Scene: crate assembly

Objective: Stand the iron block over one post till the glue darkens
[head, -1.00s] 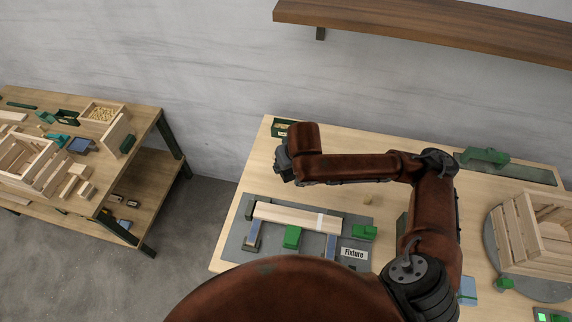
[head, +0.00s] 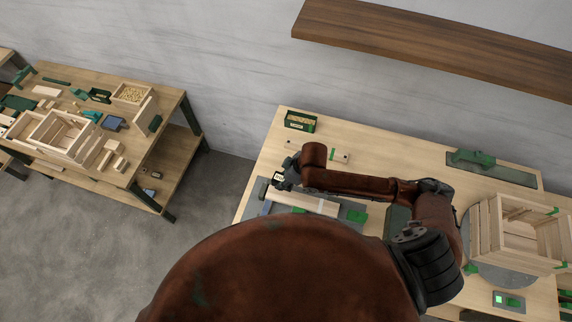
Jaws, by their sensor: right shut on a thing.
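My right gripper (head: 284,181) is at the back left corner of the grey fixture (head: 254,192) on the right table. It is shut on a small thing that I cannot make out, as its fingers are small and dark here. A pale wooden slat (head: 302,200) lies in the fixture, with a green clamp part (head: 356,216) to its right. My arm and body hide much of the fixture. I cannot pick out the iron block, a post or any glue for certain. My left gripper is not in view.
A slatted wooden crate (head: 487,228) stands on a grey round plate at the right. A green bin (head: 300,121) and a pale strip (head: 338,155) lie behind my arm. A brown shelf (head: 430,45) hangs above. Another table (head: 150,140) stands at the left.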

